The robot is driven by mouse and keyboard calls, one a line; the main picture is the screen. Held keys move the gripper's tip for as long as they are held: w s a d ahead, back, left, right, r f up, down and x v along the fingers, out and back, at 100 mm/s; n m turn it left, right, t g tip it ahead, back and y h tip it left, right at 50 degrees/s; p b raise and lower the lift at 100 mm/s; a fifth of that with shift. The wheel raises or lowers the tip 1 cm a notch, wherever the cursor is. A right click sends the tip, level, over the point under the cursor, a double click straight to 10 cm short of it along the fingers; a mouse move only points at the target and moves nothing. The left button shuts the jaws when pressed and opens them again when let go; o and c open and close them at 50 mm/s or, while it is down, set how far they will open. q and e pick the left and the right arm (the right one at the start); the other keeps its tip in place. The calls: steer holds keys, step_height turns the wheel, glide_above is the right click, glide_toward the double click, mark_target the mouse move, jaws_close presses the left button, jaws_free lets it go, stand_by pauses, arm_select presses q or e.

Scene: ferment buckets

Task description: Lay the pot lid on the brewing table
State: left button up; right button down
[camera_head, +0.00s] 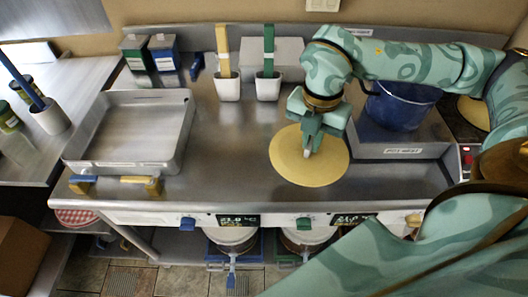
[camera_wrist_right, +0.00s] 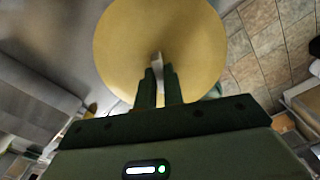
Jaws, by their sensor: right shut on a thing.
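The pot lid is a flat, round, pale yellow disc (camera_head: 283,160) over the middle-right of the steel brewing table (camera_head: 235,140). My right gripper (camera_head: 308,150) is above its centre, shut on a small grey handle. In the right wrist view the lid (camera_wrist_right: 125,50) fills the upper middle, with the handle between the fingertips (camera_wrist_right: 159,78). I cannot tell whether the lid touches the table top. My left gripper is not in view.
A blue pot (camera_head: 400,108) stands behind my right arm on a raised steel block. A steel tray (camera_head: 140,165) sits at the left. Two white holders (camera_head: 228,88) (camera_head: 268,88) with yellow and green handles stand behind. The table is bare between tray and lid.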

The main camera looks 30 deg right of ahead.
mark_target(287, 130)
steer(key=shift+s+d+f+n, duration=0.2)
steer(key=shift+d+f+n, duration=0.1)
steer(key=shift+n, duration=0.2)
steer(key=shift+w+f, duration=0.2)
steer(key=shift+w, duration=0.1)
steer(key=w+f, duration=0.1)
steer(key=w, duration=0.1)
steer(key=w+f, duration=0.1)
steer(key=w, duration=0.2)
steer(key=w+a+f+b, duration=0.1)
steer(key=w, duration=0.1)
steer(key=shift+w+a+f, duration=0.1)
steer(key=shift+w+f, duration=0.05)
steer(key=w+f, duration=0.1)
steer(key=f, duration=0.1)
steer(key=w+f+b, duration=0.1)
steer(key=w, duration=0.1)
steer(key=w+f, duration=0.2)
steer(key=shift+a+f, duration=0.3)
steer(key=shift+f, duration=0.05)
step_height(287, 130, down, 4)
steer(key=shift+w+r+b, duration=0.15)
steer(key=shift+r+b, duration=0.05)
steer(key=shift+b, duration=0.55)
steer(key=shift+r, duration=0.1)
